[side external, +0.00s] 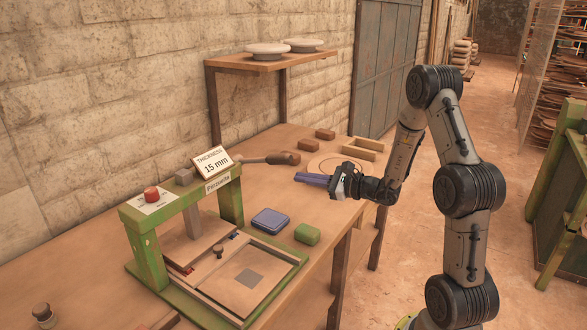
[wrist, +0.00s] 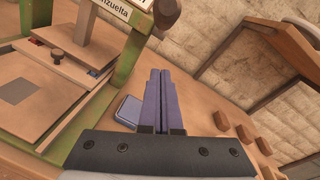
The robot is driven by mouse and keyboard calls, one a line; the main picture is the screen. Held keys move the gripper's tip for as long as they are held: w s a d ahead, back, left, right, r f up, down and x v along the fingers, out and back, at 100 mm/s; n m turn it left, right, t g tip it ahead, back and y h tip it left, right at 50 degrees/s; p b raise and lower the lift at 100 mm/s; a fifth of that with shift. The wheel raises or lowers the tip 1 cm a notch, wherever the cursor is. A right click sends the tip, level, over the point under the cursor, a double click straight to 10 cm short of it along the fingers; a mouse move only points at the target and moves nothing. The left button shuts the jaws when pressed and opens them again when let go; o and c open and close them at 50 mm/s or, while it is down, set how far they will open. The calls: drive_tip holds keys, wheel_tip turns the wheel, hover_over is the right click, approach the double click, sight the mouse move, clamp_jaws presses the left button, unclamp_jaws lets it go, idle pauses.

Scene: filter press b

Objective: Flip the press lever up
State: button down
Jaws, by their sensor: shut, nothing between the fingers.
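The green press frame (side external: 232,200) stands on the workbench, with a "15 mm" thickness sign on top. The press lever (side external: 262,160) sticks out to the right from the top of the frame, roughly level, and ends in a dark brown knob. The knob (wrist: 166,12) also shows at the top of the wrist view, beyond my fingertips. My gripper (side external: 303,180) is shut and empty, its blue fingers pointing left toward the press. It is to the right of the knob and apart from it. In the wrist view my gripper (wrist: 160,72) has its fingers together.
A blue pad (side external: 270,221) and a green block (side external: 307,234) lie on the bench in front of the lever. Bricks (side external: 325,134) and a wooden frame (side external: 363,148) lie toward the back. A wall shelf (side external: 262,66) holds two pale discs. A red button (side external: 151,194) sits on the press.

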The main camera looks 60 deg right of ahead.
drive_tip(key=w+a+r, duration=0.2)
drive_tip(key=r, duration=0.1)
drive_tip(key=shift+w+r, duration=0.15)
drive_tip(key=shift+w, duration=0.05)
drive_tip(key=shift+r, duration=0.1)
idle(0.3)
